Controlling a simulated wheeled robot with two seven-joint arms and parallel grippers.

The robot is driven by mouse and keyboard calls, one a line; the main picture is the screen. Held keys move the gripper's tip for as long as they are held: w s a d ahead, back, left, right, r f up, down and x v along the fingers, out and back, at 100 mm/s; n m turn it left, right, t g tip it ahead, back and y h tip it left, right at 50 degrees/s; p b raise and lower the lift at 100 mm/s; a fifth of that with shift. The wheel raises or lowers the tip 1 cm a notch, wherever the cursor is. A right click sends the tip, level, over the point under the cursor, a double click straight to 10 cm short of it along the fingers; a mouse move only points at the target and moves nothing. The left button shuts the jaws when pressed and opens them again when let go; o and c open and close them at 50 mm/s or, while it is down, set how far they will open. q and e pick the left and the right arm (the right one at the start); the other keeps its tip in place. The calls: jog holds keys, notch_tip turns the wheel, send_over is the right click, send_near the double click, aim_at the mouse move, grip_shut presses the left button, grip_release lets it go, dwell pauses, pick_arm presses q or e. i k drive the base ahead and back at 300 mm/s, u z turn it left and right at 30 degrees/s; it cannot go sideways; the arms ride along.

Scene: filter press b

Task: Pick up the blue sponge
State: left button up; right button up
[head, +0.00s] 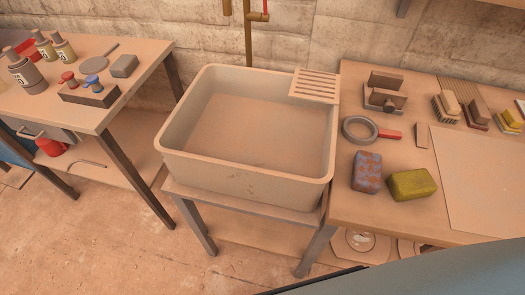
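The blue sponge (367,172) lies on the right-hand table, near its left front part. It is a block with blue and reddish-brown patches. A yellow-green sponge (413,184) lies just to its right with a small gap between them. Nothing covers the blue sponge. Neither of my grippers shows in the head view.
A deep sink (248,178) stands left of the right table (345,205). A ring-shaped tool with a red handle (390,134) lies behind the blue sponge. Several brushes stand farther back, and a pale sheet (485,180) lies right. The left table (125,93) holds bottles.

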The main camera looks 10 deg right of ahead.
aim_at(366, 176)
jog(key=z, duration=0.5)
jog(key=i, duration=0.25)
jog(key=z, duration=1.15)
